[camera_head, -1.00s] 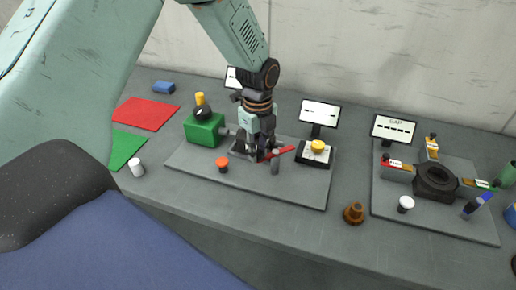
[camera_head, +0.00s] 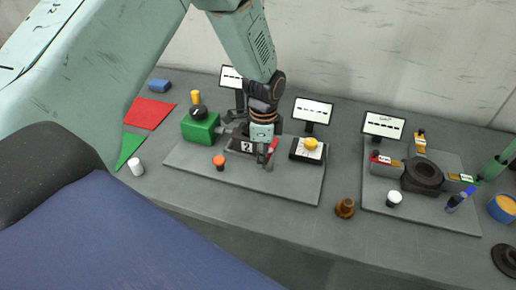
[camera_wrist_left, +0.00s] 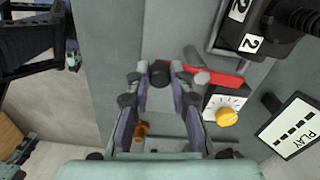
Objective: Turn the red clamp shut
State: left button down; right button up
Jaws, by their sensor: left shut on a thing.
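The red clamp (camera_head: 274,145) is at the middle of the grey base plate, mostly hidden behind my left gripper in the head view. In the left wrist view its red bar (camera_wrist_left: 212,76) runs to the right from between the fingertips. My left gripper (camera_head: 264,156) is low over the plate and shut on the clamp's red bar; its fingers also show in the left wrist view (camera_wrist_left: 162,75). The exact grip on the bar is partly hidden. A black block marked 2 (camera_head: 243,146) is just left of the gripper.
A green block (camera_head: 201,130) with a black knob stands left on the plate, an orange button (camera_head: 219,161) in front. A yellow knob (camera_head: 311,143) is close on the right. Several screens stand behind. A brown knob (camera_head: 345,207) and a second plate (camera_head: 430,216) lie further right.

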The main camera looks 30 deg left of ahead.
pick_arm(q)
jog(key=shift+w+d+r+n+p, duration=0.1)
jog(key=shift+w+d+n+p, duration=0.35)
jog(key=shift+n, duration=1.25)
jog(key=shift+w+d+r+n+p, duration=0.1)
jog(key=shift+w+d+n, duration=0.65)
jog(key=shift+n, duration=0.95)
jog(key=shift+w+d+n+p, duration=0.3)
jog(key=shift+d+n, duration=0.45)
jog(key=shift+n, duration=0.95)
jog(key=shift+w, duration=0.1)
jog(key=c, duration=1.5)
grip_release()
jog(key=o, duration=0.3)
jog(key=shift+f, duration=0.1)
jog(key=shift+s, duration=0.2)
